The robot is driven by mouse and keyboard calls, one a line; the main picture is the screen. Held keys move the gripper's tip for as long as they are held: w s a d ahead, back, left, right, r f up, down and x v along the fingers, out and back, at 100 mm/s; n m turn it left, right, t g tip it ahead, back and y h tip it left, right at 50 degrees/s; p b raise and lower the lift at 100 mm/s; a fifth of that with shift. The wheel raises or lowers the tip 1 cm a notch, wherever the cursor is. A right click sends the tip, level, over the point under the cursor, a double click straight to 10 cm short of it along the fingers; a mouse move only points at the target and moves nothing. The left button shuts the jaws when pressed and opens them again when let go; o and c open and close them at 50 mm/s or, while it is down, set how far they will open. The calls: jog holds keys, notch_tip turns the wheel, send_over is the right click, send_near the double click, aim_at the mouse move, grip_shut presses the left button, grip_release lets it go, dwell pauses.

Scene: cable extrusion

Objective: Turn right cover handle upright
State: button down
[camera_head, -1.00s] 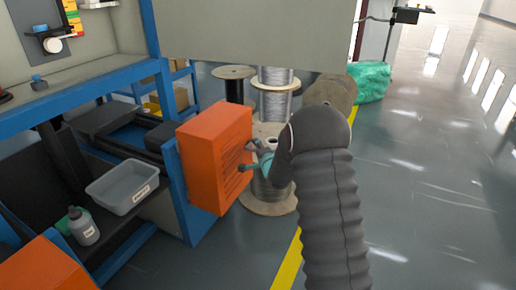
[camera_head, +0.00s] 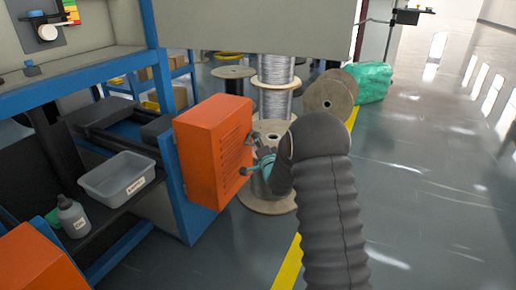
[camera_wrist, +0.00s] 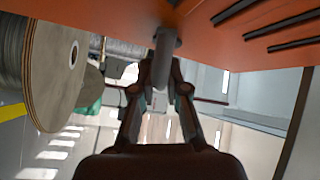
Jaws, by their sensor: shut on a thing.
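The orange cover (camera_head: 212,150), a box with dark vent slots, stands on the blue frame, left of my arm in the head view. It fills the top of the wrist view (camera_wrist: 255,32). In the wrist view a grey handle (camera_wrist: 163,48) sticks out from the cover between my two fingers. My gripper (camera_wrist: 161,72) is shut on this handle close to the cover face. In the head view my gripper (camera_head: 258,164) is at the cover's right side, partly hidden by my wrist. The handle's exact tilt is hard to tell there.
Wire spools (camera_head: 271,150) stand just behind my gripper; one wooden flange (camera_wrist: 57,62) is close at left in the wrist view. A grey bin (camera_head: 117,180) and a bottle (camera_head: 73,217) sit on the left shelf. Another orange cover (camera_head: 38,262) is at lower left. Floor at right is clear.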

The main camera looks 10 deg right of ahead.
jog(key=n+t+y, duration=0.1)
jog(key=n, duration=0.1)
jog(key=shift+d+f+n+t, duration=0.1)
jog(key=shift+f+n+t, duration=0.05)
jog(key=shift+n+t, duration=0.2)
jog(key=n+t+y, duration=0.1)
jog(key=n+y, duration=0.1)
jog(key=n+t+y, duration=0.1)
jog(key=n+y, duration=0.1)
jog(key=n, duration=0.1)
jog(key=shift+w+n, duration=0.15)
jog(key=shift+n, duration=0.1)
jog(key=n+y, duration=0.5)
jog(key=n, duration=0.1)
jog(key=shift+g, duration=0.25)
jog(key=shift+n+g+y, duration=0.7)
jog(key=shift+n+y, duration=0.65)
jog(key=shift+n, duration=0.15)
jog(key=shift+n+g+y, duration=0.7)
jog(key=shift+n+y, duration=0.65)
jog(key=shift+n, duration=0.55)
jog(key=c, duration=1.2)
grip_release()
jog(key=v, duration=0.7)
jog(key=shift+d+f, duration=0.1)
jog(key=shift+d, duration=0.05)
